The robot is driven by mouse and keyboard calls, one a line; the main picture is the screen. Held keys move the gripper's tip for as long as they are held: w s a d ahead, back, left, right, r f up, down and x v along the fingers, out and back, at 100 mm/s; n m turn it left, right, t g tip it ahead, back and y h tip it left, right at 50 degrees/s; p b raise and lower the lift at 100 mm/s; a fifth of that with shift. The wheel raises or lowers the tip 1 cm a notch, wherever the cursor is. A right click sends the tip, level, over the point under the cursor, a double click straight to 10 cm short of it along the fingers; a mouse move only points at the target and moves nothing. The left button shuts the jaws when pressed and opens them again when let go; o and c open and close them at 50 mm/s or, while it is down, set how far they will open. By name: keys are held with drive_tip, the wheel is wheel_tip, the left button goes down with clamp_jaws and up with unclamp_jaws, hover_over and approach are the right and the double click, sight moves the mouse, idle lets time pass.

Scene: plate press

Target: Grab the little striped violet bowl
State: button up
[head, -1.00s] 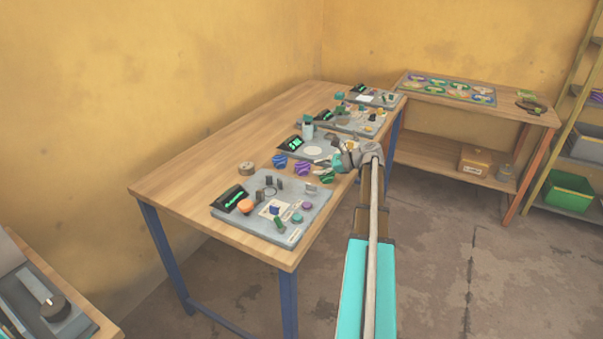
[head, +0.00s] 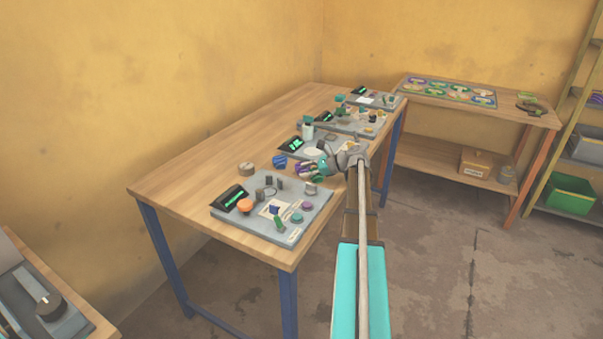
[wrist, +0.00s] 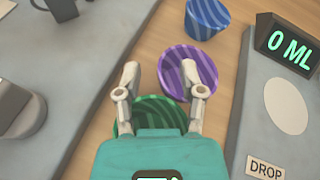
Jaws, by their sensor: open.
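The little striped violet bowl (wrist: 174,58) lies just ahead of my gripper (wrist: 160,72) in the wrist view. My gripper is open and empty. A green striped bowl (wrist: 150,110) is below the fingers, partly hidden by my gripper body. In the head view my gripper (head: 315,167) is over the bowls and covers much of the violet bowl (head: 302,168).
A blue striped cup or bowl (wrist: 207,20) stands just beyond the violet bowl. A grey station with a "0 ML" display (wrist: 288,45) is on the right, another grey board (wrist: 75,75) on the left. Bare wood (head: 215,160) lies toward the wall.

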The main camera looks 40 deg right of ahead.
drive_tip(key=shift+f, duration=0.15)
drive_tip(key=shift+w, duration=0.1)
clamp_jaws()
drive_tip(key=shift+d, duration=0.1)
idle(0.4)
drive_tip(key=shift+w+r+p, duration=0.1)
drive_tip(key=shift+r+p, duration=0.35)
drive_tip(key=shift+p, duration=0.1)
wheel_tip(320, 180, up, 2)
drive_tip(key=shift+r+p, duration=0.1)
drive_tip(key=shift+p, duration=0.95)
drive_tip(key=s+r+p, duration=0.1)
drive_tip(key=r+p, duration=0.1)
drive_tip(key=s+r+p, duration=0.4)
drive_tip(key=shift+s+d+r+p, duration=0.2)
drive_tip(key=shift+d+r+p, duration=0.05)
drive_tip(key=shift+r+p, duration=0.15)
drive_tip(key=s+d+r+p, duration=0.1)
drive_tip(key=s+r+p, duration=0.2)
drive_tip(key=s, duration=0.5)
drive_tip(key=shift+s, duration=0.3)
